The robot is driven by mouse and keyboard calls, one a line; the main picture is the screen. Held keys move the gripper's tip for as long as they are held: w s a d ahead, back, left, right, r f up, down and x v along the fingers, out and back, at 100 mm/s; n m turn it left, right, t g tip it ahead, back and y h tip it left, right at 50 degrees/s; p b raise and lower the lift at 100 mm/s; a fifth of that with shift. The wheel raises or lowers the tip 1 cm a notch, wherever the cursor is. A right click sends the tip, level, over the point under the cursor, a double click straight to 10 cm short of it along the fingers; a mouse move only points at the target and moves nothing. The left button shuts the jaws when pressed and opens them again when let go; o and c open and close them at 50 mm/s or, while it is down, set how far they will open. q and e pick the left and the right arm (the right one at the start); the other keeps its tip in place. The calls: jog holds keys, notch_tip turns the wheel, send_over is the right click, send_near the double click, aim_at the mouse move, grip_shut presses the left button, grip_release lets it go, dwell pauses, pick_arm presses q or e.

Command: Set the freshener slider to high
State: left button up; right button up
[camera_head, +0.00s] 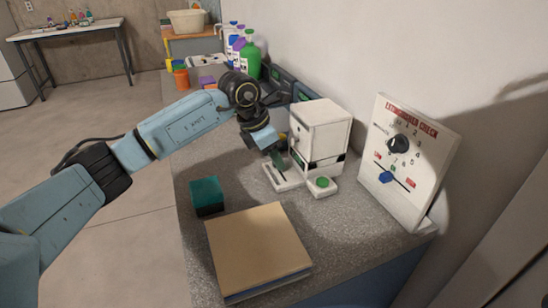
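A white box-shaped device (319,131), possibly the freshener, stands on the grey counter against the wall. A low white plate (283,179) lies at its front left, and a round green button (322,182) on a white base is at its front. My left gripper (277,158) points down just above the plate, close to the device's left side. A dark green part shows at its fingertips; I cannot tell whether it is a slider knob, or whether the fingers touch it. The finger opening is hidden. My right gripper is not in view.
A white "Extinguisher Check" panel (409,158) with a black dial (398,144) and a blue slider knob (386,177) leans at the right. A teal block (207,196) and a tan book-like box (257,250) lie in front. Bottles (250,55) stand behind.

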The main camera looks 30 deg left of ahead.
pick_arm(q)
jog(key=shift+f, duration=0.2)
grip_shut()
dwell(0.3)
